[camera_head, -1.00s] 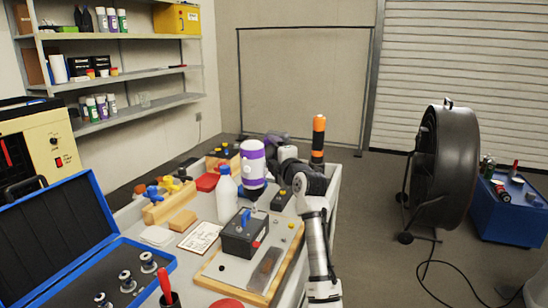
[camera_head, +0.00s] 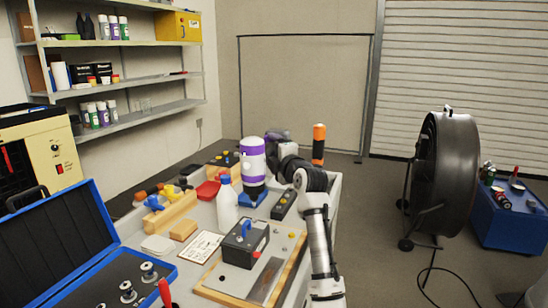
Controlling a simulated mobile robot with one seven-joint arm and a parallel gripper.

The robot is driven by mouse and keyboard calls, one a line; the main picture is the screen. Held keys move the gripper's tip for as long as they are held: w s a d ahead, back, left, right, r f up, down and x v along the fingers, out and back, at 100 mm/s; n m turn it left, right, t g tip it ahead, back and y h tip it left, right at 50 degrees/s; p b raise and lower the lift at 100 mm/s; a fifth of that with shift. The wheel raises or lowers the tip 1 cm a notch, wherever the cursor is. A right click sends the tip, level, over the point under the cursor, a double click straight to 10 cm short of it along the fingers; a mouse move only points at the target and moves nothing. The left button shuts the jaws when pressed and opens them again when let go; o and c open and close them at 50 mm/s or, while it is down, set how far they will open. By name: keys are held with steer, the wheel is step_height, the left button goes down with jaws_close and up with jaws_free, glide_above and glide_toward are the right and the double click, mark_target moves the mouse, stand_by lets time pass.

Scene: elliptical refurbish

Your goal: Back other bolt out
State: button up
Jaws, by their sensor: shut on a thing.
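A purple and white driver-like tool (camera_head: 252,164) stands upright above a small blue block (camera_head: 249,199) on the workbench. My gripper (camera_head: 277,146) is behind it to the right, partly hidden by the tool and my wrist, and is shut on it. I cannot tell whether the tool's dark lower end touches the blue block. A black box (camera_head: 243,252) with a blue part (camera_head: 246,229) on top and a red spot on its side sits on a wood-edged board (camera_head: 222,283). Small dots show on the board, too small to identify as bolts.
An orange and black cylinder (camera_head: 319,143) stands behind my arm. An open blue case (camera_head: 62,240) is at left.

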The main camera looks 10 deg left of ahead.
steer(key=shift+r+p, duration=1.05)
steer(key=shift+r, duration=1.75)
steer(key=r+p, duration=0.1)
steer(key=p, duration=0.2)
steer(key=shift+d+p, duration=0.1)
steer(key=shift+p, duration=0.25)
steer(key=shift+f+b, duration=0.8)
steer(key=shift+f, duration=2.6)
steer(key=shift+f+b, duration=1.05)
steer(key=shift+b, duration=0.05)
steer(key=shift+r+b, duration=0.1)
steer(key=shift+b, duration=0.25)
steer(key=shift+r, duration=0.1)
